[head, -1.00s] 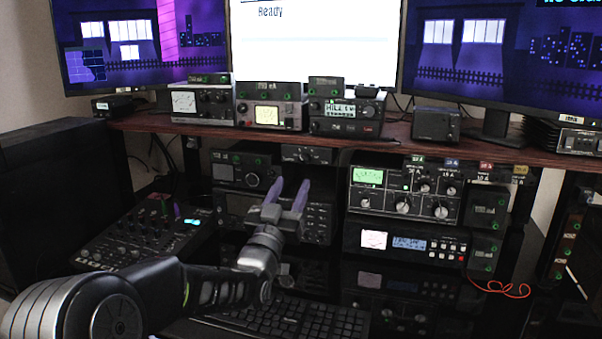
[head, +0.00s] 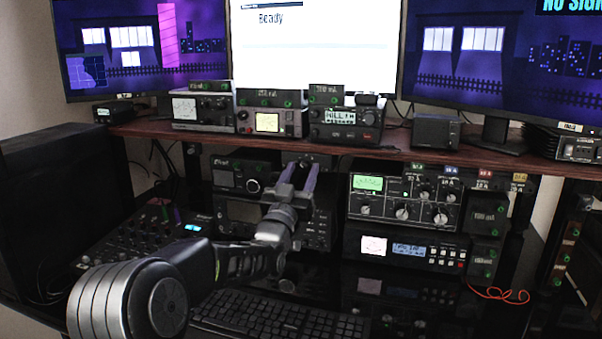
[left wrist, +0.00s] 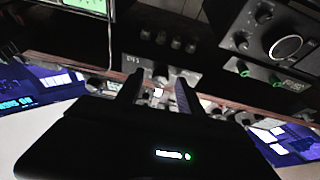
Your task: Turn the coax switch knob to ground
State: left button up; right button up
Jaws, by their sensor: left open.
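A small dark box under the shelf, which looks like the coax switch (head: 322,161), is partly hidden behind my left gripper's fingertips in the head view. In the left wrist view this small grey box (left wrist: 150,66) is turned over and lies just ahead of the fingers. Its knob is small and dark there, and I cannot read which position it points to. My left gripper (head: 301,172) is open, with its two fingers pointing up and forward at the box. In the left wrist view the open fingers (left wrist: 158,80) frame the box's lower part, and nothing is held. My right gripper is not in view.
A wooden shelf (head: 400,148) with several radios runs above the box. A radio (head: 240,172) stands left of my gripper and a tuner (head: 400,200) with several knobs stands right. A keyboard (head: 285,318) and mixer (head: 135,235) lie below.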

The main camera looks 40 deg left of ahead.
pick_arm(q)
jog(key=shift+c, duration=0.6)
grip_shut()
jog(key=shift+f+n+y+b, duration=0.2)
jog(key=shift+n+y+b, duration=0.2)
jog(key=shift+n+b, duration=0.55)
jog(key=n+b, duration=0.2)
jog(key=n+g+y+b, duration=0.1)
jog(key=b, duration=0.1)
jog(key=shift+d+n+y, duration=0.15)
jog(key=shift+n+y, duration=0.15)
jog(key=shift+n, duration=0.05)
jog(key=shift+r+n+g+y+b, duration=0.1)
jog(key=shift+n+g+y+b, duration=0.4)
jog(key=shift+n, duration=0.6)
jog(key=shift+d+r+n+g+y+b, duration=0.1)
jog(key=shift+n+g+y, duration=0.15)
jog(key=shift+n, duration=0.4)
jog(key=shift+a+r+n+g+y+b, duration=0.1)
jog(key=shift+n+g+y+b, duration=0.1)
jog(key=shift+n, duration=0.5)
jog(key=shift+d+n+g+y+b, duration=0.15)
jog(key=shift+n+y, duration=0.1)
jog(key=shift+n, duration=0.4)
